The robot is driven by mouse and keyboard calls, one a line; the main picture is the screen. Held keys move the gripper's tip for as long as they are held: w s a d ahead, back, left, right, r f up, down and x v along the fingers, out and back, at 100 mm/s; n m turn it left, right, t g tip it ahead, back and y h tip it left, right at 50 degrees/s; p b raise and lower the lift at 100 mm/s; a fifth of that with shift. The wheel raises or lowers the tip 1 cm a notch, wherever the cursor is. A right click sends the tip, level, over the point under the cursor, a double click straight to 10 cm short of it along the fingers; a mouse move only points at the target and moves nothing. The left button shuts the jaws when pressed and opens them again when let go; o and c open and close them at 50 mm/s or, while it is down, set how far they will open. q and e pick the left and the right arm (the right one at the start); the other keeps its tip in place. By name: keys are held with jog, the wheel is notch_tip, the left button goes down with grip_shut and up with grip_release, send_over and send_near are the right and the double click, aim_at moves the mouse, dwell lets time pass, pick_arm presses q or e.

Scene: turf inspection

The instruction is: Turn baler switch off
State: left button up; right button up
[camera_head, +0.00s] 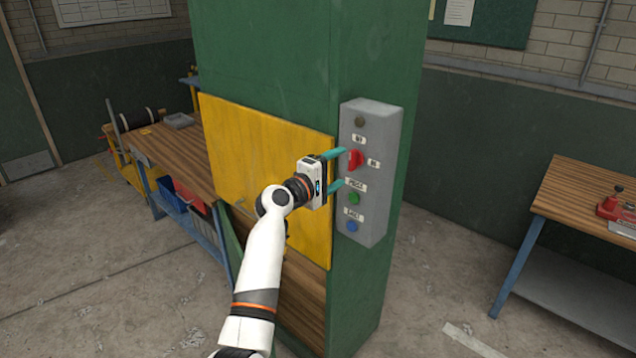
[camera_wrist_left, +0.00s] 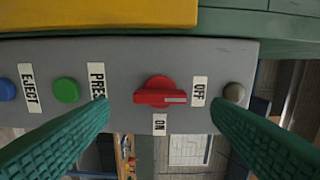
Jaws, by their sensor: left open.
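The baler switch is a red rotary knob (camera_head: 355,159) on a grey control box (camera_head: 378,120) fixed to the green post. It also shows in the left wrist view (camera_wrist_left: 155,92), its handle lying level with the white mark at the end toward the OFF label (camera_wrist_left: 198,91). The ON label (camera_wrist_left: 160,124) is below it there. My left gripper (camera_head: 343,168) is open in front of the box. Its teal fingers sit either side of the knob in the left wrist view (camera_wrist_left: 160,106), apart from it. My right gripper is out of view.
A green PRESS button (camera_head: 354,198) and a blue EJECT button (camera_head: 352,226) sit below the knob; a dark round one (camera_head: 360,121) is above. A yellow panel (camera_head: 262,165) covers the post's left face. Workbenches stand left (camera_head: 165,150) and right (camera_head: 575,190).

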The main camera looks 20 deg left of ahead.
pick_arm(q)
jog(key=b+v, duration=0.1)
jog(key=v, duration=0.6)
jog(key=shift+s+b, duration=0.15)
jog(key=shift+b, duration=0.2)
